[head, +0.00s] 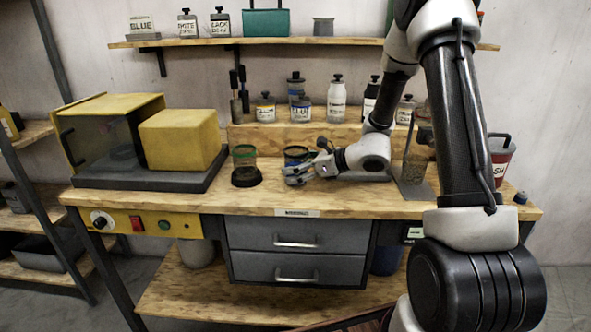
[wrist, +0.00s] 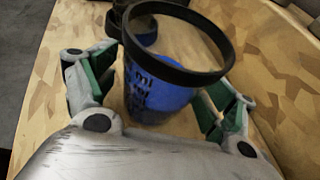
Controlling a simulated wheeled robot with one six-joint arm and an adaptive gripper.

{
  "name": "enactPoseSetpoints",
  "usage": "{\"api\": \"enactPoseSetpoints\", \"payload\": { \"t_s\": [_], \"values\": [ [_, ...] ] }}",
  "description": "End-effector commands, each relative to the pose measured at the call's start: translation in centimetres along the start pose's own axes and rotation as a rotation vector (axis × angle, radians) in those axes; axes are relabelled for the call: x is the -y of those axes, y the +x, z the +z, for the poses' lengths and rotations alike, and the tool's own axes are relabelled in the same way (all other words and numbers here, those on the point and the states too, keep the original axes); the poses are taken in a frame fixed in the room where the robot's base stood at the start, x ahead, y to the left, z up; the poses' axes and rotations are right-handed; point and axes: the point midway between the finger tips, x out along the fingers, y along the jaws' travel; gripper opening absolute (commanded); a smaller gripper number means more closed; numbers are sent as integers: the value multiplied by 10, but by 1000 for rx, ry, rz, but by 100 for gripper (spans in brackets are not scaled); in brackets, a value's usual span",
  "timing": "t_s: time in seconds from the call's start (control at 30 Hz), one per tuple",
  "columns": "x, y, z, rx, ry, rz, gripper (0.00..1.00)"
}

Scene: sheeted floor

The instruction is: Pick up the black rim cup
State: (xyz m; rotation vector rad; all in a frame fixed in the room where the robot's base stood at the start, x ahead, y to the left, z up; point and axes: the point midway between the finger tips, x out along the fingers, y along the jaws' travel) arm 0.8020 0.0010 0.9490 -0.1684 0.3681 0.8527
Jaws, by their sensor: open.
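The black rim cup (wrist: 165,88) is blue with dark lettering and a wide black ring at its top. In the wrist view it stands between the fingers of my gripper (wrist: 160,80), which are open with green inner pads on either side of it. I cannot tell whether either pad touches it. In the head view the cup (head: 296,152) is on the workbench, partly hidden behind my gripper (head: 300,170).
A green-rimmed clear cup (head: 244,154) stands to the left, with a dark round thing (head: 246,177) in front of it. A yellow machine (head: 180,138) fills the bench's left. Bottles (head: 337,98) line the raised ledge behind. The bench front (head: 330,198) is clear.

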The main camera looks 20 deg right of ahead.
Motion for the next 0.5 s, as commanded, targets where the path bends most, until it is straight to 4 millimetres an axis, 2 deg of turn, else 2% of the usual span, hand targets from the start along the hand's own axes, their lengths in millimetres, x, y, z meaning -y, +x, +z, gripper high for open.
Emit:
{"api": "enactPoseSetpoints", "payload": {
  "t_s": [0.07,0.23,0.5],
  "values": [
    [0,6,0,0,0,0,84],
    [0,5,0,0,0,-1,84],
    [0,5,0,0,-1,0,35]
  ]
}}
